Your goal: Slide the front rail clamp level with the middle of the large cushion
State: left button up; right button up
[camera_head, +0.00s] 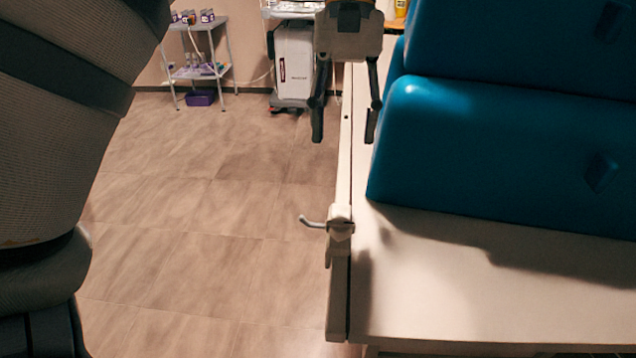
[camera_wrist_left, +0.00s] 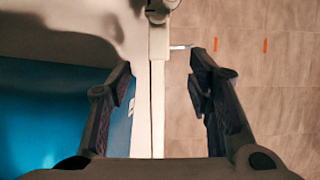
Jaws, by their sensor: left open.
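The front rail clamp (camera_head: 341,224), pale with a grey lever pointing left, sits on the rail (camera_head: 340,295) along the table's left edge. It lies nearer the viewer than the front face of the blue cushion (camera_head: 480,150). In the left wrist view the clamp (camera_wrist_left: 158,42) is at the top, its lever pointing right. My left gripper (camera_head: 344,132) is open, its fingers on either side of the rail line, farther along the rail than the clamp and apart from it. It also shows in the wrist view (camera_wrist_left: 165,85), empty. My right gripper is not in view.
A second blue cushion (camera_head: 530,45) lies behind the first; which is larger is unclear. The pale tabletop (camera_head: 450,310) is bare in front. A white machine (camera_head: 294,60) and small trolley (camera_head: 200,72) stand at the back. The tiled floor left of the rail is clear.

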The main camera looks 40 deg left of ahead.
aim_at(341, 209)
pick_arm(q)
jog(key=p+x, duration=0.1)
jog(key=x, duration=1.1)
jog(key=shift+d+f, duration=0.1)
jog(key=shift+d, duration=0.15)
grip_shut()
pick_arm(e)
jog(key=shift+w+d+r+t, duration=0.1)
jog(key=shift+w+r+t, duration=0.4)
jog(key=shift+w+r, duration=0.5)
